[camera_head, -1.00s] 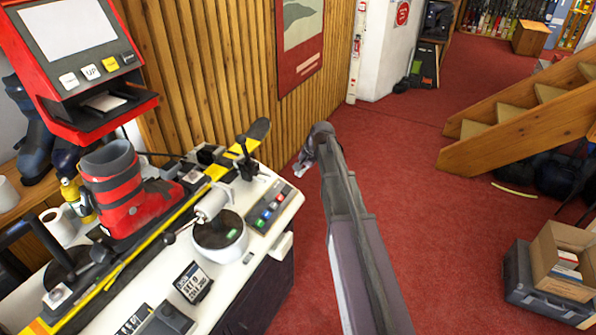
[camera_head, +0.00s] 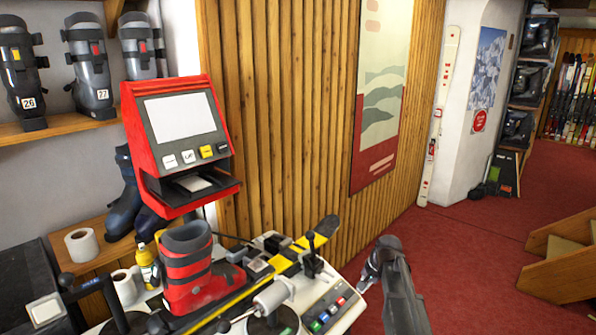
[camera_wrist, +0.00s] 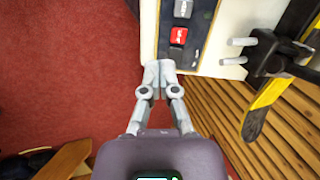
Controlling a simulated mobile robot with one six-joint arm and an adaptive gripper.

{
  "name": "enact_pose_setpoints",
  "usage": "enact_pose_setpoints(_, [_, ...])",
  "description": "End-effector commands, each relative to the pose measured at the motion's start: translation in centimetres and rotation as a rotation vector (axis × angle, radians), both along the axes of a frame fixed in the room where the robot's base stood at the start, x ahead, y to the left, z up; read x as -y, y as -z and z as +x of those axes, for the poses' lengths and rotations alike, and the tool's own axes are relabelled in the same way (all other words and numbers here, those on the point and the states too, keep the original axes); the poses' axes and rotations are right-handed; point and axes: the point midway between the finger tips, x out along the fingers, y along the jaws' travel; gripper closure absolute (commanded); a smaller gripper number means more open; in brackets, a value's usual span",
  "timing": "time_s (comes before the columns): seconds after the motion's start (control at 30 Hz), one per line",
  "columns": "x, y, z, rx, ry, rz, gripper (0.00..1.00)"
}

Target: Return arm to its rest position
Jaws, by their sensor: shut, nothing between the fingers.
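My gripper (camera_wrist: 158,72) shows in the wrist view with its two fingers together and nothing between them. It points toward the edge of the white bench (camera_wrist: 209,66), near a control panel with a red button (camera_wrist: 179,37). In the head view my gripper (camera_head: 366,286) is at the lower right, just right of the bench's button panel (camera_head: 328,315), over the red carpet. I cannot tell its exact height above the floor.
A red ski boot (camera_head: 188,275) stands on the bench by a yellow ski (camera_head: 300,250). A red screen unit (camera_head: 180,130) stands behind. The wood-slat wall (camera_head: 280,120) closes off the back. Wooden stairs (camera_head: 565,265) are at right; open red carpet (camera_head: 470,250) lies between.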

Motion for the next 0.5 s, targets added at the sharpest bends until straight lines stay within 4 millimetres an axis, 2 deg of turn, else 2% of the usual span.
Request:
enact_pose_setpoints(0.03, [-1.0, 0.1, -2.5, -0.003, -0.046, -0.025, 1.00])
enact_pose_setpoints(0.3, [-4.5, 0.8, -13.6, -0.033, -0.373, -0.205, 1.00])
enact_pose_setpoints(0.4, [-5.2, 0.9, -17.0, -0.048, -0.480, -0.260, 1.00])
enact_pose_setpoints(0.5, [-5.6, 1.0, -19.3, -0.060, -0.558, -0.300, 1.00])
